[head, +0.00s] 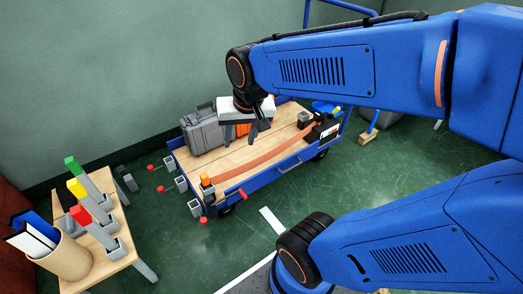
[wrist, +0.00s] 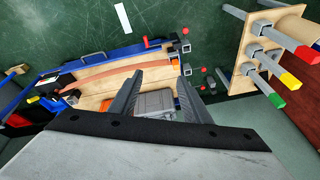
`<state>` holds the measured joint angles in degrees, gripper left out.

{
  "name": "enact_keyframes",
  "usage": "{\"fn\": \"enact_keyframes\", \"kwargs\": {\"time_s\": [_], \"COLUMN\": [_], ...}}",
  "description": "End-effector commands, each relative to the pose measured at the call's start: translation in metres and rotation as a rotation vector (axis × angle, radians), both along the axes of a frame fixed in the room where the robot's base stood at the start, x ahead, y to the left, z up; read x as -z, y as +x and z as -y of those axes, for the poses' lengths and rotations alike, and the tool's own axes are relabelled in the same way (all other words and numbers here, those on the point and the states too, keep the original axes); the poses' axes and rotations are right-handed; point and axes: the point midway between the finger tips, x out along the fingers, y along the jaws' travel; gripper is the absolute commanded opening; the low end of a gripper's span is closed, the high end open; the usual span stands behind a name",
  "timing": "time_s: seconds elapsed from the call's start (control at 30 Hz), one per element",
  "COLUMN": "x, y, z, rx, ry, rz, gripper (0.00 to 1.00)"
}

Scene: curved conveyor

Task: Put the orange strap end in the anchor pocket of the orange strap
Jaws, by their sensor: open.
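An orange strap (head: 262,159) lies along the wooden deck of the blue cart; it also shows in the wrist view (wrist: 120,76). Its left end in the head view meets an orange block (head: 205,179) with a grey piece below, at the cart's near-left corner. Its other end reaches a black unit (head: 322,132) at the right. I cannot tell whether the orange block sits in a pocket. Small grey square sockets (head: 195,208) stand along the cart's left end. My gripper (head: 258,131) is open and empty above the deck; its fingers also show in the wrist view (wrist: 160,82).
A grey case (head: 203,131) stands on the deck's far side, with an orange item (head: 242,129) beside it, partly behind my gripper. Red-tipped levers (head: 203,220) stick out at the cart's left end. A wooden stand (head: 122,246) with colour-topped posts is at the left.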

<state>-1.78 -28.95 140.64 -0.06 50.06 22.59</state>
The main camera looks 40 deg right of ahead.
Motion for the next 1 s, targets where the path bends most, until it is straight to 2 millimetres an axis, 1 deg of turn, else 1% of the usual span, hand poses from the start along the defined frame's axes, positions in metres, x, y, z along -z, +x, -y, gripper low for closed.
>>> {"fn": "enact_keyframes", "kwargs": {"time_s": [0.03, 0.2, 0.3, 0.4, 0.5, 0.6, 1.0], "x": [-0.005, -0.013, -0.016, -0.016, -0.016, -0.016, -0.016], "y": [-0.013, -0.051, -0.068, -0.081, -0.088, -0.091, -0.091], "z": [0.002, 0.006, 0.007, 0.008, 0.009, 0.009, 0.009], "rx": [-0.039, -0.182, -0.251, -0.300, -0.330, -0.340, -0.340], "ry": [-0.014, -0.070, -0.100, -0.122, -0.135, -0.141, -0.141], "rz": [0.018, 0.058, 0.076, 0.088, 0.094, 0.097, 0.097], "gripper": [0.43, 0.43, 0.43, 0.43, 0.43, 0.43, 0.43]}}
